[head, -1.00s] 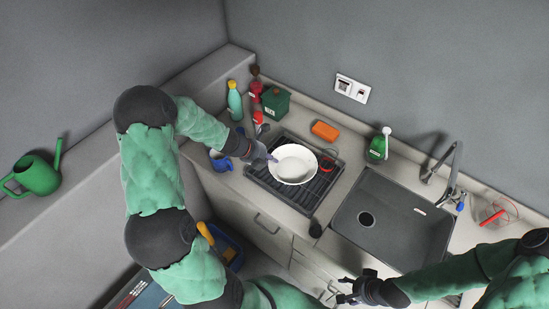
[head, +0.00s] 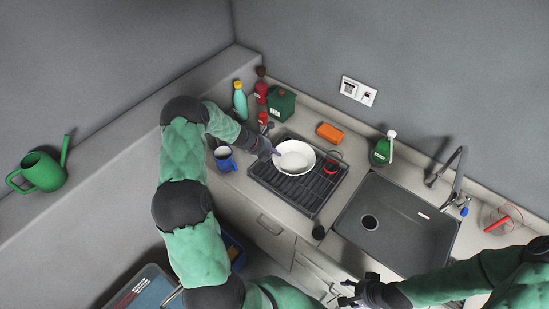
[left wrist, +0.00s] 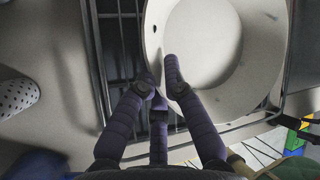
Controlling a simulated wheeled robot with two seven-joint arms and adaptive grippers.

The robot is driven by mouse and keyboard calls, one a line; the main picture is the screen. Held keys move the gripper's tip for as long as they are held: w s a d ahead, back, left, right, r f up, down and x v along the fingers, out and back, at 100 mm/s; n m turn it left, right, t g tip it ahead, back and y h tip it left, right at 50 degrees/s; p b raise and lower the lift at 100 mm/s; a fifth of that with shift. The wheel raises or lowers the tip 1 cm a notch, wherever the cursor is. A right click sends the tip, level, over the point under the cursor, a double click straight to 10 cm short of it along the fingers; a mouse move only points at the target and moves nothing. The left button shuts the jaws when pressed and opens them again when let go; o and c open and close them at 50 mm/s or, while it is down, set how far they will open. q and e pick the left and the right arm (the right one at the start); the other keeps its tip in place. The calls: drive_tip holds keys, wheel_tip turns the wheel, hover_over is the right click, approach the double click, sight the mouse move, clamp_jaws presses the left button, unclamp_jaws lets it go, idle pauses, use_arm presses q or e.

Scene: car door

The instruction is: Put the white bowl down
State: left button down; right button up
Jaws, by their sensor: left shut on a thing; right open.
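The white bowl (head: 295,158) is over the back part of the black dish rack (head: 300,189) on the counter, left of the sink. My left gripper (head: 273,154) is at the bowl's left rim and shut on it. In the left wrist view the fingers (left wrist: 163,82) close on the near rim of the bowl (left wrist: 262,65), with dark rack bars around it. Whether the bowl's base rests on the rack cannot be told. My right gripper (head: 352,293) is open and empty in front of the cabinets, below the sink.
A red-rimmed item (head: 331,166) sits at the rack's right side, close to the bowl. A blue mug (head: 225,159) stands left of the rack. A green bottle (head: 240,99), a green box (head: 282,104) and an orange sponge (head: 330,132) are behind. The dark sink (head: 390,235) is empty.

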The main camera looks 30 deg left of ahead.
use_arm(q)
wheel_tip(320, 180, down, 2)
drive_tip(key=shift+f, duration=0.15)
drive_tip(key=shift+f, duration=0.1)
drive_tip(key=shift+f, duration=0.15)
drive_tip(key=c, duration=1.4)
unclamp_jaws()
drive_tip(key=shift+o, duration=0.2)
